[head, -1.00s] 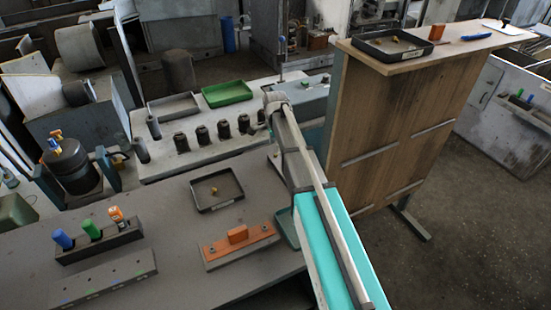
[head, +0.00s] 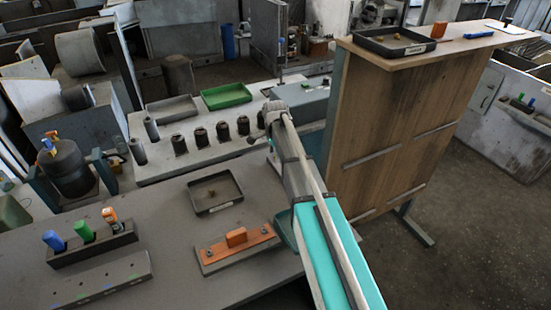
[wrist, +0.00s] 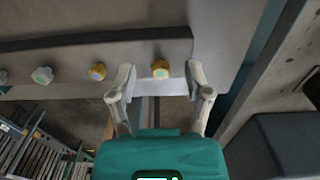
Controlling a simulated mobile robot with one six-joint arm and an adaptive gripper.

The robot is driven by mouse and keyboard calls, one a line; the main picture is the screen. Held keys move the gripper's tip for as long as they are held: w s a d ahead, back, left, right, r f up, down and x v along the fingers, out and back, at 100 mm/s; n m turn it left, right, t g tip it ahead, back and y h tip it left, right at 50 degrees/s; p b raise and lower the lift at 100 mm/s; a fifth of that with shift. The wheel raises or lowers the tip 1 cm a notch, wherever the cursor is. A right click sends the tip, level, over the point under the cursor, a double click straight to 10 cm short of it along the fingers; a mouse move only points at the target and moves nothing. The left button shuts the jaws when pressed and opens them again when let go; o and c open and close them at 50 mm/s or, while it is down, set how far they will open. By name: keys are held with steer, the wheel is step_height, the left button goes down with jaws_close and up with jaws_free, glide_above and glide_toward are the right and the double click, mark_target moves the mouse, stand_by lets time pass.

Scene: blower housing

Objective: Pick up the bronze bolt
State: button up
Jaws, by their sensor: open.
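In the wrist view my gripper (wrist: 160,85) is open, with one finger on each side of a bronze-gold bolt (wrist: 160,69) that has a pale end. The bolt sticks out of the edge of a dark grey block, and I cannot tell whether the fingers touch it. A similar gold bolt (wrist: 97,72) and a paler bolt (wrist: 42,75) sit to the left in the same row. In the head view my arm reaches toward the grey bench at the back, and its fingers cannot be made out. The row of bolts is hidden there.
A dark tray (head: 216,207) with small brown pieces lies on the near table. A tall wooden stand (head: 385,130) rises close right of my arm.

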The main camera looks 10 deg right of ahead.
jaws_close()
stand_by(0.3)
steer(key=shift+r, duration=0.15)
step_height(320, 180, up, 3)
steer(key=p, duration=0.3)
steer(key=shift+f, duration=0.2)
steer(key=s+r+p, duration=1)
steer(key=s, duration=0.4)
steer(key=shift+r, duration=0.15)
stand_by(0.3)
